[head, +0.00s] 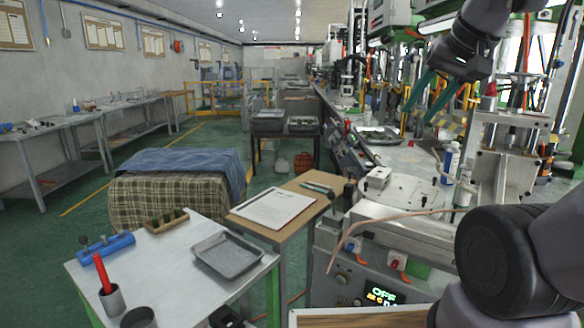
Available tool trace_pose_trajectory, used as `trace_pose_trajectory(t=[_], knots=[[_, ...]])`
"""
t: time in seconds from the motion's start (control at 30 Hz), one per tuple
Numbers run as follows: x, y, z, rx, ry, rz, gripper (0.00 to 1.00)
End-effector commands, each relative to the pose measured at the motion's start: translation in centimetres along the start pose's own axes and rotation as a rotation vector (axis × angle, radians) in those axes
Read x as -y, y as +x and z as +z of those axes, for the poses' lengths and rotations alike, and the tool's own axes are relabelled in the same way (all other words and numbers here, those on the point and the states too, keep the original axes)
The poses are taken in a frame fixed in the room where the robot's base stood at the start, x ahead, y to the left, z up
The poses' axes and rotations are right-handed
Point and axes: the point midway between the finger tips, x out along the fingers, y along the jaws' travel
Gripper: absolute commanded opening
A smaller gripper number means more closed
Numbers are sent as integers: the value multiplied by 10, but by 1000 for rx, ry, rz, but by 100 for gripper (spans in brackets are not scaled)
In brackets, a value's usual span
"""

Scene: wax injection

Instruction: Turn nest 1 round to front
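A pale round turntable plate (408,194) with small holes sits on the machine bench at the right of centre. A small light block (378,177) with a dark top spot stands at the plate's left edge. It may be a nest, but I cannot read any number, so I cannot tell which is nest 1. My gripper (421,110) hangs at the upper right, above and behind the plate in the picture. Its two teal fingers are apart with nothing visible between them. It touches neither block nor plate. My arm hides part of the machine's right side.
A metal press frame (512,160) rises right of the plate, with a white-blue bottle (450,160) beside it. A grey tray (227,255) lies on the left table.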

Motion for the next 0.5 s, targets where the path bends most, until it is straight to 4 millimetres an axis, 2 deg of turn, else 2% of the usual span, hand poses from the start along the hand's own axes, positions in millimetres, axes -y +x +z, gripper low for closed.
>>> trace_pose_trajectory(t=[0.03, 0.07, 0.1, 0.27, 0.37, 0.5], knots=[[-1, 0, 4, -3, 9, -3, 15], [-2, 0, 5, -4, 14, -3, 4], [-2, 0, 5, -4, 17, -4, 0], [-4, 5, 4, 12, -15, 17, 0], [-12, 20, 0, 64, -120, 83, 0], [-32, 56, -8, 201, -397, 229, 0]])
